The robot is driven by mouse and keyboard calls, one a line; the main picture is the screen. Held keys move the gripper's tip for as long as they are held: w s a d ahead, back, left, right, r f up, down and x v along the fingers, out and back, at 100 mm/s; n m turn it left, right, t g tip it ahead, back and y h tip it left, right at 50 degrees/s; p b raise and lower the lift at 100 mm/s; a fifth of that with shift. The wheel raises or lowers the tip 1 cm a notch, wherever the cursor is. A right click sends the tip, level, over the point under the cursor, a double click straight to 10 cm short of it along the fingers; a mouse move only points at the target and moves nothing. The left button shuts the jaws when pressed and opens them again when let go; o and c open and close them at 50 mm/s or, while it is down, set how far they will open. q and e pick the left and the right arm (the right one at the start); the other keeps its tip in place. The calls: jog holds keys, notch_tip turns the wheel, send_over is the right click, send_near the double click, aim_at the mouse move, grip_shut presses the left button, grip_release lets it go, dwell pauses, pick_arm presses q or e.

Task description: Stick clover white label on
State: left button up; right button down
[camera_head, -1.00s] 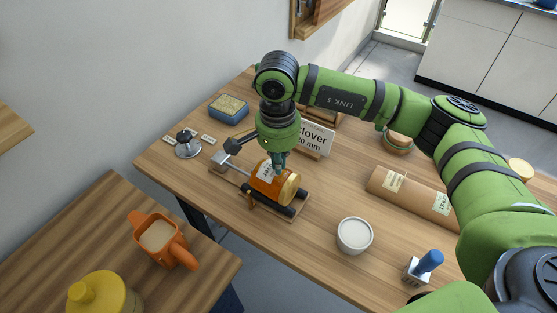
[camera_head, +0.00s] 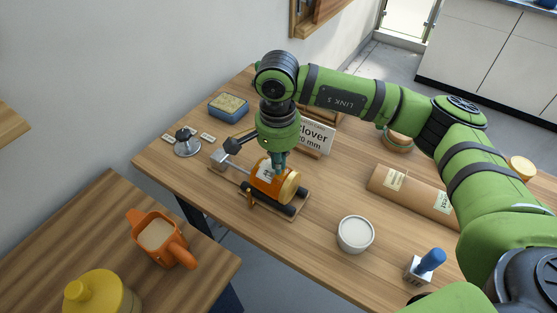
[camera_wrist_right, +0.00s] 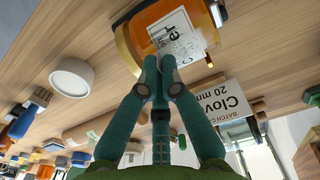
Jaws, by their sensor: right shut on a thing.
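An orange honey jar with a golden lid (camera_head: 289,187) lies on its side on a jig with dark rollers (camera_head: 283,208). A white label (camera_head: 264,171) is against the jar's upper side; in the right wrist view the printed label (camera_wrist_right: 178,34) lies over the orange glass. My right gripper (camera_head: 279,164) is above the jar, its fingertips (camera_wrist_right: 161,82) shut at the label's edge. Whether the whole label touches the glass I cannot tell. A sign reading "Clover 20 mm" (camera_head: 316,136) stands behind. My left gripper is out of view.
A white round tub (camera_head: 355,234), a blue-handled stamp (camera_head: 424,264) and a brown roll (camera_head: 411,194) are to the right. A blue-yellow box (camera_head: 228,107) and a dark-knobbed piece (camera_head: 187,142) are to the left. An orange jug (camera_head: 160,238) stands on the near table.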

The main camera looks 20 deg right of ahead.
jog(key=c, duration=1.4)
grip_release()
jog(key=shift+f, duration=0.1)
jog(key=shift+o, duration=0.2)
notch_tip(320, 180, up, 12)
